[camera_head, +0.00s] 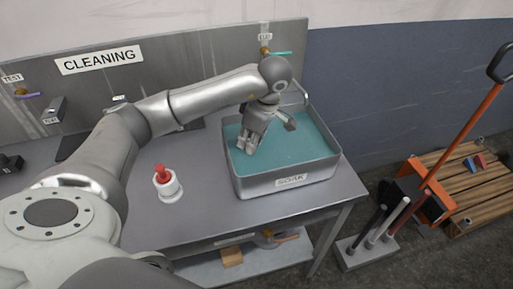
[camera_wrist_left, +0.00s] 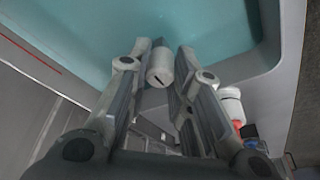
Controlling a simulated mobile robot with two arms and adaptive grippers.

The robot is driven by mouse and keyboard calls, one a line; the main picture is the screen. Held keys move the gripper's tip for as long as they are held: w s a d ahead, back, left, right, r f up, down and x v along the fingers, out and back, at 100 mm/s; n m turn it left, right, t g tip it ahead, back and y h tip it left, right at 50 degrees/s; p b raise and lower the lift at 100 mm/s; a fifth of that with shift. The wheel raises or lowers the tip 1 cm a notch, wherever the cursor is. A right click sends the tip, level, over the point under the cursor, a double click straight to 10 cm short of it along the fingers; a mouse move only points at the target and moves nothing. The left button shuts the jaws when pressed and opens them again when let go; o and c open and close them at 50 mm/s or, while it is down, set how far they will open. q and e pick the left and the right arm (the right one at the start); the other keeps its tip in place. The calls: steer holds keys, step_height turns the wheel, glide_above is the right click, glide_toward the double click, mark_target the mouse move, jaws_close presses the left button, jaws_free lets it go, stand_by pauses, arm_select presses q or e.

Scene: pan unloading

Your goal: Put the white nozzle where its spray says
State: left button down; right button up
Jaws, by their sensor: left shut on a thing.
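My left gripper (camera_head: 243,147) reaches over the metal tub labelled SOAK (camera_head: 290,182), with its fingers pointing down at the blue-green liquid (camera_head: 292,148). In the left wrist view, the fingers (camera_wrist_left: 158,72) are shut on a small white cylinder with a dark slot, the white nozzle (camera_wrist_left: 160,66). The nozzle shows over the liquid near the tub wall. I cannot tell whether it touches the liquid. In the head view the fingers largely hide it. My right gripper is not in view.
A white holder with a red top (camera_head: 167,183) stands on the metal table (camera_head: 200,222), left of the tub. A CLEANING sign (camera_head: 99,59) and small taps are on the back wall. A wooden pallet (camera_head: 480,185) and long-handled tools stand at right.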

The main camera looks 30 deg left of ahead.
arm_select(q)
steer(key=w+f, duration=0.2)
steer(key=shift+w+a+f+p, duration=0.15)
steer(key=shift+w+f+p, duration=0.05)
steer(key=shift+f+p, duration=0.15)
steer(key=shift+w+f+p, duration=0.1)
steer(key=shift+f+p, duration=0.2)
step_height(320, 180, down, 3)
steer(key=shift+r+p, duration=0.2)
steer(key=shift+p, duration=0.55)
steer(key=shift+f, duration=0.1)
steer(key=shift+f+b, duration=0.2)
steer(key=shift+b, duration=0.1)
steer(key=c, duration=1.3)
jaws_free()
steer(key=shift+r, duration=0.2)
